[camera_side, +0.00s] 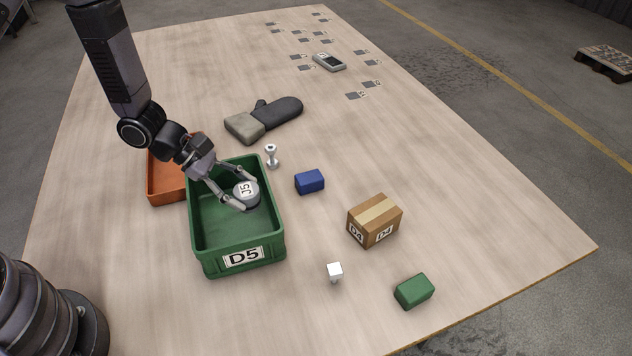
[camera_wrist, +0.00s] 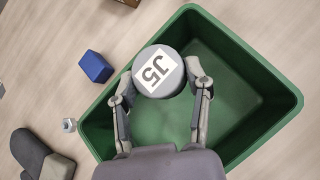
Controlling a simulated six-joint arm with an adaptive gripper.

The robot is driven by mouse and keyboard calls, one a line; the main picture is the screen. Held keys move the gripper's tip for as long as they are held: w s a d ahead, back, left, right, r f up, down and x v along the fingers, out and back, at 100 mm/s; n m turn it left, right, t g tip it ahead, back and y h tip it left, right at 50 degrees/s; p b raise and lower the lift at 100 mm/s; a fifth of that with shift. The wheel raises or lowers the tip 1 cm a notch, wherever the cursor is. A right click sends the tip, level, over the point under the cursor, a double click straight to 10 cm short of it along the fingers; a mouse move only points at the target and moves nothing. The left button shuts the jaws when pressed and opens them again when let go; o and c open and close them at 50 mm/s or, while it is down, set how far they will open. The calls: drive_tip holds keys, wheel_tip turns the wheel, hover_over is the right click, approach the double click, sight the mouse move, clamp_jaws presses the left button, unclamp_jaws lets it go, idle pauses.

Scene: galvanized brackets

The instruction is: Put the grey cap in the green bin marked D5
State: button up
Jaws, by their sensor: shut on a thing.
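The grey cap (camera_side: 246,192) is round, with a white J5 label on top. It also shows in the wrist view (camera_wrist: 158,88), between my two fingers. My gripper (camera_side: 232,192) is shut on the cap, one finger on each side. The green bin (camera_side: 240,259) has a D5 label on its front wall. In the wrist view the bin's rim (camera_wrist: 290,90) surrounds the cap on most sides. The cap is over or within the bin's back right part; whether it touches the floor I cannot tell.
An orange bin (camera_side: 165,187) stands behind the green bin at left. A bolt-like metal piece (camera_side: 271,156), a blue block (camera_side: 310,181), a carton (camera_side: 375,220), a white-topped piece (camera_side: 335,271) and a green block (camera_side: 414,291) stand to the right. A dark mitt (camera_side: 275,112) lies behind.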

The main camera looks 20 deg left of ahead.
sight(250, 230)
wheel_tip(250, 230, down, 8)
drive_tip(key=shift+r, duration=0.1)
idle(0.4)
drive_tip(key=o, duration=1.2)
